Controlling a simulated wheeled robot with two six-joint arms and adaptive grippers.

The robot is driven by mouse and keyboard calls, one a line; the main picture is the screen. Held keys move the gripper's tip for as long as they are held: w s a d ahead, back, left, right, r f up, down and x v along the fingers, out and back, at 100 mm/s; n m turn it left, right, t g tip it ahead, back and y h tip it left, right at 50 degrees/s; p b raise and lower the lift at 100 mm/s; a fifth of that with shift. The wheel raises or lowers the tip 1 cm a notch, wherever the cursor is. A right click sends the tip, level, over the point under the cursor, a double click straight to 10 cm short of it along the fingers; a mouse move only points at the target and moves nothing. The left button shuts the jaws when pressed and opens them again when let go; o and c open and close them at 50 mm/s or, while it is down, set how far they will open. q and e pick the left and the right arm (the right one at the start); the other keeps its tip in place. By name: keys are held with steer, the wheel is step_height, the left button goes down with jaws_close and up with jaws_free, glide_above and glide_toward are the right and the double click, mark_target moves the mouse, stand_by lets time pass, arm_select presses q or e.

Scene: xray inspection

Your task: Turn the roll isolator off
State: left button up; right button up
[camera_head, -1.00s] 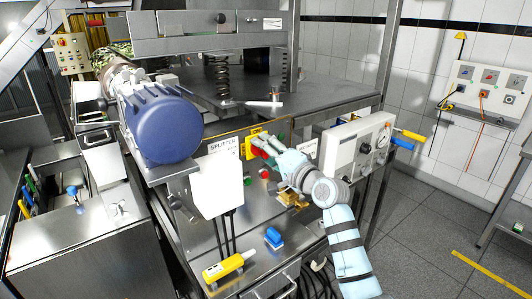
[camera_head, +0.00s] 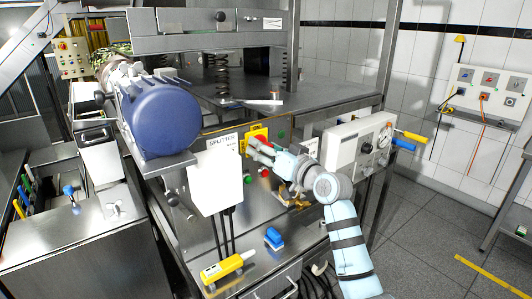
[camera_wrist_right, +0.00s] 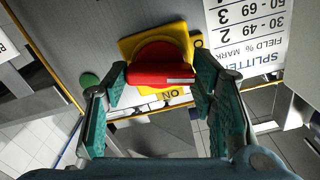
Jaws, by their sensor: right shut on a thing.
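The roll isolator is a red rotary handle (camera_wrist_right: 150,75) on a square yellow plate (camera_head: 259,132), on the front of the steel machine. In the right wrist view the plate (camera_wrist_right: 190,42) is upside down, with a partly hidden label reading ON beside the handle. The handle lies crosswise between the fingers. My right gripper (camera_head: 253,148) reaches it from the right, and in the wrist view its two teal fingers (camera_wrist_right: 160,85) are on either side of the handle, shut on it. My left gripper is not in view.
A white SPLITTER sign (camera_head: 215,180) hangs left of the isolator. Red and green buttons (camera_head: 264,172) sit close by on the panel. A grey control box (camera_head: 352,145) stands to the right. A blue motor (camera_head: 160,120) projects at left. A yellow pendant (camera_head: 222,268) is lower down.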

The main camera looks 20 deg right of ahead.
steer(key=shift+f+n+b, duration=0.1)
steer(key=shift+n+b, duration=0.45)
steer(key=shift+n, duration=1.15)
steer(key=o, duration=1.1)
steer(key=shift+o, duration=0.2)
steer(key=v, duration=1.2)
steer(key=shift+a, duration=0.1)
